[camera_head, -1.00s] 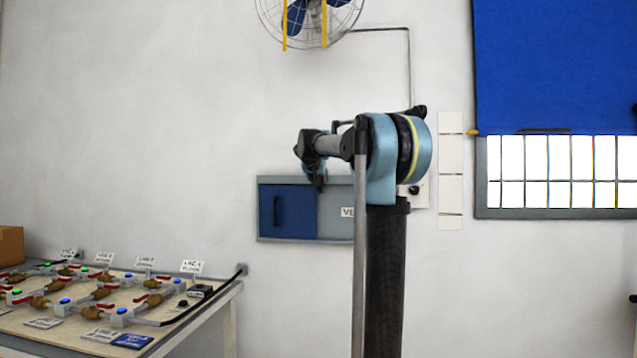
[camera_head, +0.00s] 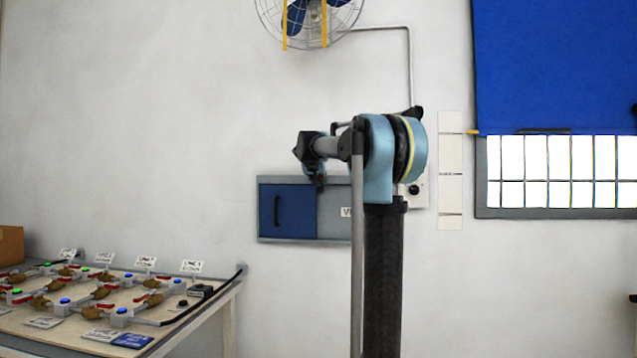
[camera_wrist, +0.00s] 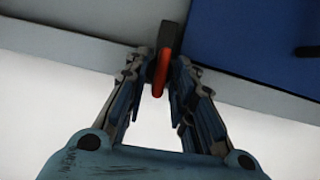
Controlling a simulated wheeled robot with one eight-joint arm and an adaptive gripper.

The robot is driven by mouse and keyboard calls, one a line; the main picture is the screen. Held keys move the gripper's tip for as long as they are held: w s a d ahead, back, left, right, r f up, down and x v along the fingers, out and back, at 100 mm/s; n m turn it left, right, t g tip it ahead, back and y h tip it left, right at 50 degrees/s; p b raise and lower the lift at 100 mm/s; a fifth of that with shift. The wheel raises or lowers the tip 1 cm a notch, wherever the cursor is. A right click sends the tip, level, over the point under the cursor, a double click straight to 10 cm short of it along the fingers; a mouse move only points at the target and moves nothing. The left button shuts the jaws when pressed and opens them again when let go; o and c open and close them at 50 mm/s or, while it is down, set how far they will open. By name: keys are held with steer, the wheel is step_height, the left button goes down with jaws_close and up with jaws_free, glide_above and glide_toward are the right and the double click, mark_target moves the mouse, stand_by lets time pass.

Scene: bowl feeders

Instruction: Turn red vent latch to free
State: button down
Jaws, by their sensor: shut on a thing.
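The red vent latch (camera_wrist: 161,74) shows in the wrist view as a narrow red bar beside a dark upright piece, at the edge of the vent box. My gripper (camera_wrist: 162,62) has its two fingers on either side of it and is shut on it. In the head view my gripper (camera_head: 318,183) is in front of the vent box, over the border between the blue door (camera_head: 287,212) and the grey panel (camera_head: 333,227). The latch itself is hidden there. My arm covers part of the panel and its label.
A caged fan (camera_head: 308,15) hangs above on the wall. A window (camera_head: 560,180) with a blue blind (camera_head: 555,65) is at the right. The wall left of the vent box is clear.

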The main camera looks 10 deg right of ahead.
steer(key=shift+w+a+f+n+t+h, duration=0.1)
steer(key=shift+a+f+n+t+h, duration=0.1)
steer(key=shift+n+h, duration=1.5)
steer(key=shift+a+f+n+t+h, duration=0.2)
steer(key=shift+n+h, duration=0.5)
steer(key=shift+n, duration=1.95)
steer(key=shift+w+a+f+n+t+h, duration=0.1)
steer(key=shift+a+f+n+t+h, duration=0.1)
steer(key=shift+n+h, duration=1.5)
steer(key=shift+r+n+y, duration=0.1)
steer(key=shift+n+y, duration=0.4)
steer(key=shift+n, duration=0.05)
steer(key=c, duration=1.7)
jaws_free()
steer(key=v, duration=1.1)
steer(key=shift+s+a, duration=0.3)
